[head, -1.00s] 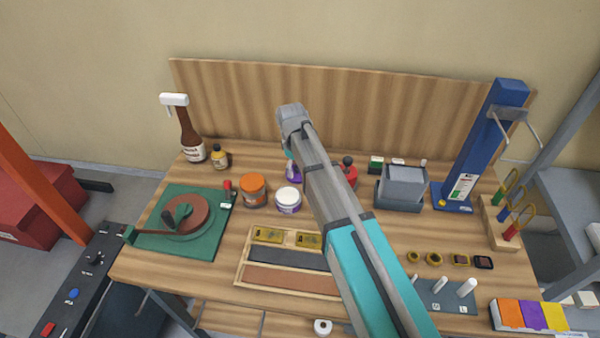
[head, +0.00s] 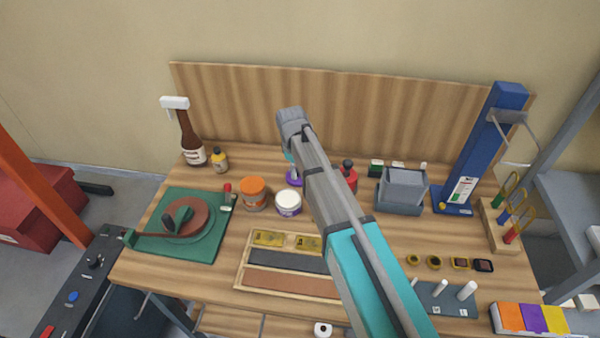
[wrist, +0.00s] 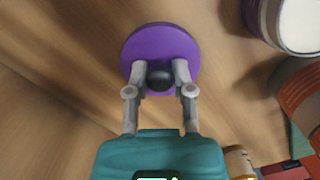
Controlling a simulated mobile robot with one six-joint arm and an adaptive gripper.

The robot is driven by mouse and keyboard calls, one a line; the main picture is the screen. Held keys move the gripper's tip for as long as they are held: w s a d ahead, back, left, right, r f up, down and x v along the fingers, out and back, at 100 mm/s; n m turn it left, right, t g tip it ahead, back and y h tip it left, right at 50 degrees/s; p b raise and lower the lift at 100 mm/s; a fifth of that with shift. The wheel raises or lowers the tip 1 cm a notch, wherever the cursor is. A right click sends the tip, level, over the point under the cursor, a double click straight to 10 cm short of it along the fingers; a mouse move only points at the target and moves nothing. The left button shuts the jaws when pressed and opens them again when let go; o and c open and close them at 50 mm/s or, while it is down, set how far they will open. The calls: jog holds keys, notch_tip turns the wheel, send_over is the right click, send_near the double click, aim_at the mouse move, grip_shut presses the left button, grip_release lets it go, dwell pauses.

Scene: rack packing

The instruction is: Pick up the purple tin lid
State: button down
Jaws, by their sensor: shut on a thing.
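The purple tin lid (wrist: 140,45) is a round purple disc with a black knob (wrist: 160,76), seen at the top middle of the wrist view. My gripper (wrist: 160,72) is shut on the knob, with one finger on each side. In the head view the lid (head: 293,179) shows only as a small purple patch beside my arm, which hides the rest of it and the fingers. I cannot tell whether the lid touches the table. A white tin with a purple band (head: 288,203) stands just in front of it.
An orange tin (head: 252,194) stands left of the white tin, and a red bottle (head: 348,176) is right of my arm. A wooden tray (head: 240,276) lies in front. The wooden back panel (head: 230,100) rises behind.

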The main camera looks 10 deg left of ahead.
jog(key=shift+r, duration=0.1)
jog(key=shift+r+p, duration=0.95)
jog(key=shift+p, duration=0.15)
jog(key=s+a+r+p, duration=0.2)
jog(key=s+r+p, duration=0.8)
jog(key=s, duration=0.3)
jog(key=shift+s+a+r+p, duration=0.25)
jog(key=shift+s+r+p, duration=0.1)
jog(key=shift+s+r, duration=0.05)
notch_tip(320, 180, down, 3)
jog(key=b, duration=0.3)
jog(key=shift+a+r, duration=0.1)
